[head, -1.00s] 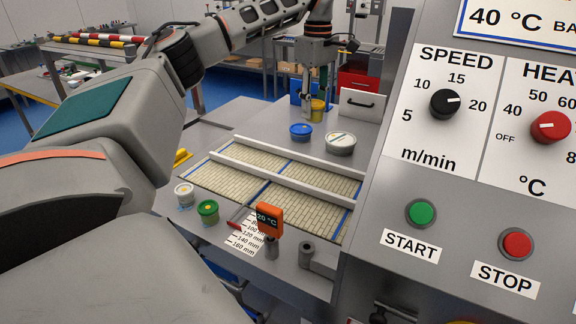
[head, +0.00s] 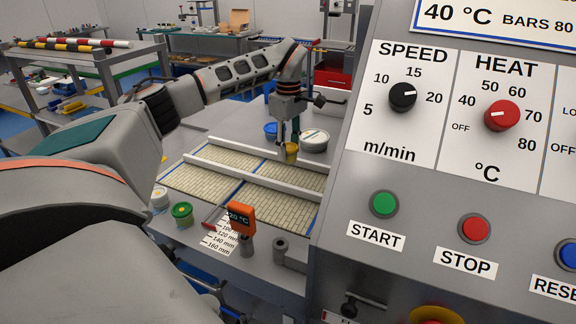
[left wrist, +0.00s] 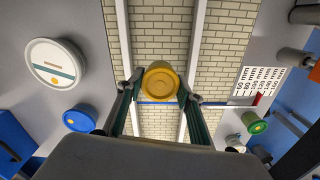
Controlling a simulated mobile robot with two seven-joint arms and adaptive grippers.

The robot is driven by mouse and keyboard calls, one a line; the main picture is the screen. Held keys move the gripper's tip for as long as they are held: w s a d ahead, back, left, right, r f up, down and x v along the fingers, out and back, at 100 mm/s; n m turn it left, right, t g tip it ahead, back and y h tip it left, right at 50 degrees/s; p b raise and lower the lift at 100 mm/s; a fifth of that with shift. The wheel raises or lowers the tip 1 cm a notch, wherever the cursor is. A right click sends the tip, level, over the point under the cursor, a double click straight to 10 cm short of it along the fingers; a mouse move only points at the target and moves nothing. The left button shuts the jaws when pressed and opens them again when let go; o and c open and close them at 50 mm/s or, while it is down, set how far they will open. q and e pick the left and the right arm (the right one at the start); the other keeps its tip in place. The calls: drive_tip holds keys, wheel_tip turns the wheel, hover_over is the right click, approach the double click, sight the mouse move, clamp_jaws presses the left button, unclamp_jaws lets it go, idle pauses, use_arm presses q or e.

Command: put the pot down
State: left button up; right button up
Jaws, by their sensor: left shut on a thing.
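My left gripper (head: 288,148) is shut on a yellow pot (head: 291,153). In the head view the pot shows at the far rail of the tiled belt (head: 232,184), near its right part. In the left wrist view the fingers grip the yellow pot (left wrist: 161,77) from both sides, and it appears over the belt lane between two white rails (left wrist: 197,45). I cannot tell how high it hangs. My right gripper is not in view.
A blue pot (head: 270,129) and a white-lidded tub (head: 314,141) stand behind the belt. A white pot (head: 160,198), a green pot (head: 182,214) and an orange display (head: 241,218) stand in front. The control panel (head: 450,180) fills the right side.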

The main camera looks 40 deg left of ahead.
sight(289, 146)
use_arm(q)
drive_tip(key=shift+f, duration=3.2)
drive_tip(key=shift+f, duration=0.1)
drive_tip(key=o, duration=1.1)
wheel_tip(289, 146, up, 12)
drive_tip(key=shift+r, duration=0.15)
